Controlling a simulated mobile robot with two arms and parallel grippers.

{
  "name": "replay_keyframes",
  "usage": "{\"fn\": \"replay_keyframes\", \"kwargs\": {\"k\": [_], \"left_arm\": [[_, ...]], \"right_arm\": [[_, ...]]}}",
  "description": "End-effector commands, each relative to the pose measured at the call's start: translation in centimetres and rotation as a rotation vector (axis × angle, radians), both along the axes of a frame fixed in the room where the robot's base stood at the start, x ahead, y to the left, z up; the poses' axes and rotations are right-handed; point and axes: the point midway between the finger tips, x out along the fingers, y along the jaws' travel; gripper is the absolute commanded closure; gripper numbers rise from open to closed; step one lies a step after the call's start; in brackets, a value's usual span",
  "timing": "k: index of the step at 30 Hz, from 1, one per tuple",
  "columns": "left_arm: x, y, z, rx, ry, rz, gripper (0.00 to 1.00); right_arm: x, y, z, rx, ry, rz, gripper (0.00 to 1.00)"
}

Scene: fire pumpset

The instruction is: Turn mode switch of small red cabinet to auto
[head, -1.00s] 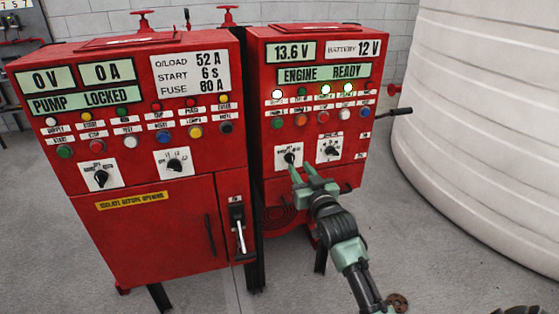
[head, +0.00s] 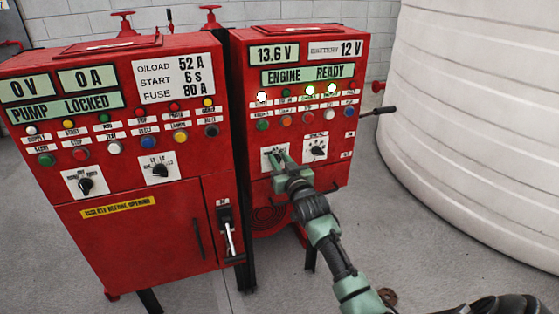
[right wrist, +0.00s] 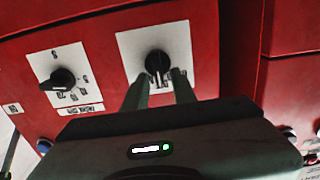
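The small red cabinet (head: 338,168) is the right one of two in the head view. Its lower panel has two black rotary knobs on white plates. My right gripper (head: 281,157) is at the left knob's plate (head: 267,160) and hides most of that knob. In the right wrist view this knob (right wrist: 158,63) shows just beyond and between the two fingertips (right wrist: 160,77), which stand apart. I cannot tell if they touch it. The other knob (head: 317,149) is clear of the gripper and also shows in the wrist view (right wrist: 62,78). My left gripper is not in view.
A larger red cabinet (head: 140,245) with its own knobs and a lever handle (head: 228,235) stands close on the left. A dark handle (head: 378,110) sticks out at the small cabinet's right side. A big white tank (head: 470,120) stands at the right. Grey floor lies between.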

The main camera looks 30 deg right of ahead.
Motion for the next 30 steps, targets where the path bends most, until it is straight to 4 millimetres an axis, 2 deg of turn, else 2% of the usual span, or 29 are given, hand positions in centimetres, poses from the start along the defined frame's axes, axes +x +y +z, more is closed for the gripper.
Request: {"fn": "replay_keyframes", "kwargs": {"k": [11,30], "left_arm": [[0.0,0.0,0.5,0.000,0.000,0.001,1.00],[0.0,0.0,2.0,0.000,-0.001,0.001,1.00]], "right_arm": [[0.0,-0.1,0.0,0.083,-0.019,0.000,1.00],[-0.2,-0.9,-0.4,0.573,-0.135,-0.001,1.00]]}}
